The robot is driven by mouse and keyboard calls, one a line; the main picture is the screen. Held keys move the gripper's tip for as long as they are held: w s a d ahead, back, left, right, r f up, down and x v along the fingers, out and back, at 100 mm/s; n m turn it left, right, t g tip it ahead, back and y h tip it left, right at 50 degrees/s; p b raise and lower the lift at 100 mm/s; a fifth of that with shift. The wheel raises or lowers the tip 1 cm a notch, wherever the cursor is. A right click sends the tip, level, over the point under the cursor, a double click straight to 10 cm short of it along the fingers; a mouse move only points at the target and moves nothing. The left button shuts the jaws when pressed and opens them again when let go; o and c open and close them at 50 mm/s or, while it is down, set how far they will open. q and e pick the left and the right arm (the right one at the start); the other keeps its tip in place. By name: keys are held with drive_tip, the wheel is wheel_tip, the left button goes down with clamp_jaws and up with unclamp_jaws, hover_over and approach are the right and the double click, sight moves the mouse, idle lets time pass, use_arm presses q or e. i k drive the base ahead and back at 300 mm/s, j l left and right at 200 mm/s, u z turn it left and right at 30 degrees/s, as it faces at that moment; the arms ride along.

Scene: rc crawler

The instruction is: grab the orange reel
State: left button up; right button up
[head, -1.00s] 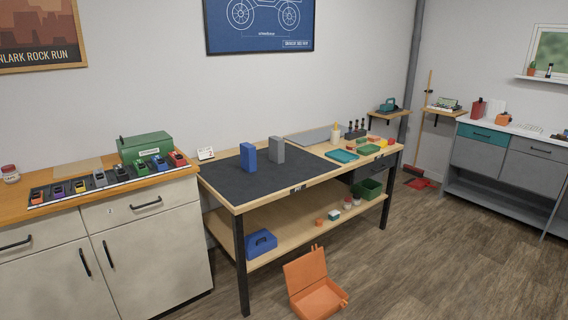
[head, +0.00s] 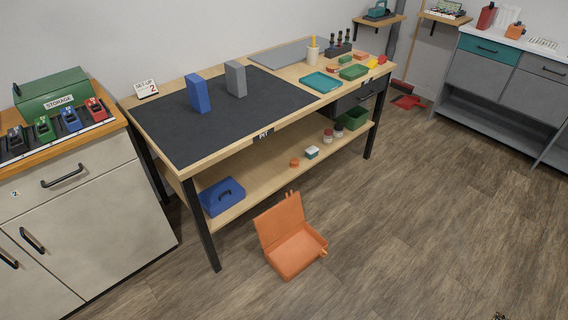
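A small round orange piece (head: 294,162) lies on the lower shelf of the workbench, left of a small white-and-green box. It may be the orange reel, but it is too small to tell. Another orange object (head: 514,31) stands on the grey counter at the far right, and its shape is also unclear. Neither of my grippers can be made out. A tiny dark piece (head: 499,316) shows at the bottom right edge, too little to identify.
An open orange case (head: 292,252) lies on the floor before the workbench (head: 258,180). A blue box (head: 222,196) and a green bin (head: 353,118) are on the lower shelf. A storage cabinet (head: 90,225) stands at the left. The floor at right is clear.

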sight(293, 161)
drive_tip(key=i+l+u, duration=0.15)
drive_tip(key=i+l, duration=0.2)
drive_tip(key=i+l+u, duration=0.1)
drive_tip(key=i+l, duration=0.25)
drive_tip(key=l, duration=0.15)
drive_tip(key=i+l+u, duration=0.15)
drive_tip(key=i+l, duration=0.15)
drive_tip(key=l, duration=0.15)
drive_tip(key=i+l+u, duration=0.1)
drive_tip(key=i+l, duration=0.2)
drive_tip(key=l, duration=0.2)
